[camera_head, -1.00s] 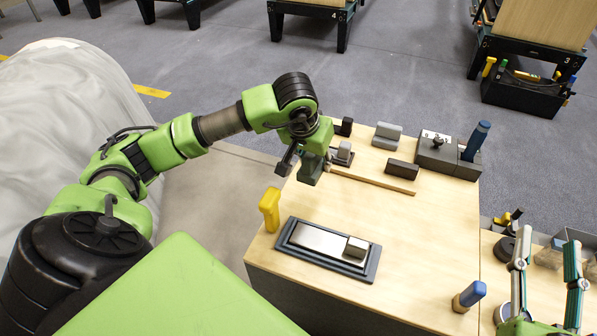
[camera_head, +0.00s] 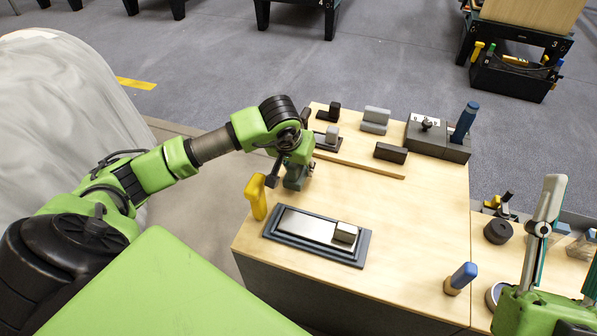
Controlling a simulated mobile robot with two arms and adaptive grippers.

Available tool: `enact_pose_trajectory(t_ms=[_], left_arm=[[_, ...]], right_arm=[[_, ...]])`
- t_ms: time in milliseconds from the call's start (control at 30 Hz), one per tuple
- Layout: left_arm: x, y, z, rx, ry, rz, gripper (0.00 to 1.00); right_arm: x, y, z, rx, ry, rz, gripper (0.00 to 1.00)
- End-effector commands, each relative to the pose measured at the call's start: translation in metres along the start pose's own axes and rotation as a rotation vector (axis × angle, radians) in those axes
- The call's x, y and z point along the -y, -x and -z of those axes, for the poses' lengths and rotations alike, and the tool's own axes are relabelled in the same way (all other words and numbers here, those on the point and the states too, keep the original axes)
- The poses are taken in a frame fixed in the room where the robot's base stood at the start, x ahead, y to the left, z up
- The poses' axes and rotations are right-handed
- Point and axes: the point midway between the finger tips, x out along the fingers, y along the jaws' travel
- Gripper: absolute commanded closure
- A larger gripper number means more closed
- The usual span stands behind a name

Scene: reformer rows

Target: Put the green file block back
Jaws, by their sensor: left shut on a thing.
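The green file block (camera_head: 296,181) is a dark grey-green block held low over the left part of the wooden bench top (camera_head: 410,220). My left gripper (camera_head: 294,168) is shut on it, and the arm hides part of the block. I cannot tell whether the block touches the bench. Behind it, several file blocks stand on the bench: a dark one (camera_head: 329,112), a light grey one (camera_head: 375,119), a small grey one on a dark base (camera_head: 328,138) and a dark brown one (camera_head: 391,153).
A yellow handle (camera_head: 256,197) stands close left of the held block. A dark tray (camera_head: 362,250) with a metal plate lies in front. A blue-handled tool (camera_head: 461,278) and a grey holder (camera_head: 455,152) stand to the right. The bench middle is clear.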

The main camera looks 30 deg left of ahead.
Motion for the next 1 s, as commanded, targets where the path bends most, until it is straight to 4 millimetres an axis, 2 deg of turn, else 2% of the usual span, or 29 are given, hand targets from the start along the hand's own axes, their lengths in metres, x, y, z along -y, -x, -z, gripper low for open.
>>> enact_pose_trajectory(t_ms=[100,200,867,900,933,1000], left_arm=[[0.0,-0.011,-0.004,-0.001,0.0,0.0,0.86],[0.0,-0.013,-0.005,-0.002,0.0,0.0,0.86],[0.001,-0.016,-0.006,-0.002,0.0,0.001,0.86],[0.001,-0.016,-0.006,-0.001,0.0,0.001,0.55],[0.001,-0.016,-0.006,-0.001,0.0,0.001,0.49],[0.001,-0.016,-0.006,-0.001,0.0,0.001,0.49]], right_arm=[[0.002,0.002,0.017,-0.084,-0.005,0.003,0.6],[0.003,0.003,0.024,-0.116,-0.006,0.004,0.6],[0.004,0.006,0.035,-0.169,-0.009,0.006,0.6],[0.004,0.006,0.036,-0.172,-0.01,0.006,0.6],[0.004,0.006,0.036,-0.172,-0.01,0.006,0.6],[0.004,0.006,0.036,-0.172,-0.01,0.006,0.6]])
